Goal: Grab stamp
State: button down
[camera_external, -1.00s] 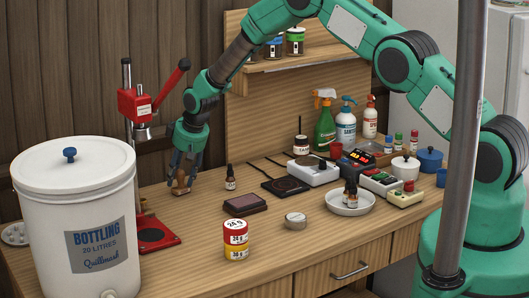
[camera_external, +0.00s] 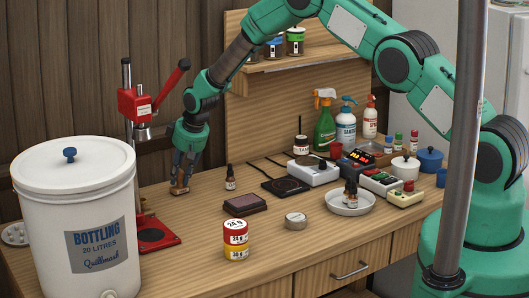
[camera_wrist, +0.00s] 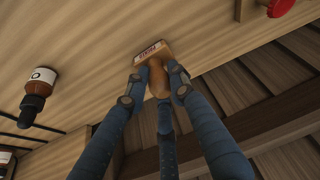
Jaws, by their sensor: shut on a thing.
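The stamp (camera_wrist: 156,55) has a wooden handle and a flat base with a small label on its edge. In the wrist view it sits between the fingers of my gripper (camera_wrist: 158,78), which is shut on its handle. In the external view my gripper (camera_external: 184,178) points down at the back left of the workbench, with the stamp (camera_external: 180,190) low at its fingertips. The fingers hide most of the handle. I cannot tell whether the base touches the bench top. A dark ink pad (camera_external: 238,203) lies on the bench to the right and nearer the camera.
A small dropper bottle (camera_external: 230,180) stands close to the right of my gripper; it also shows in the wrist view (camera_wrist: 40,85). A red bench capper (camera_external: 150,235) and a white bottling bucket (camera_external: 75,190) stand to the left.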

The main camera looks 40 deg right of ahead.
jog(key=shift+r, duration=0.8)
notch_tip(320, 180, up, 2)
jog(key=shift+r, duration=0.1)
jog(key=s+d+r, duration=0.1)
jog(key=s+d, duration=0.2)
jog(key=s, duration=1.2)
jog(key=shift+s+d+b, duration=0.2)
jog(key=shift+s+b, duration=0.1)
jog(key=shift+b, duration=0.1)
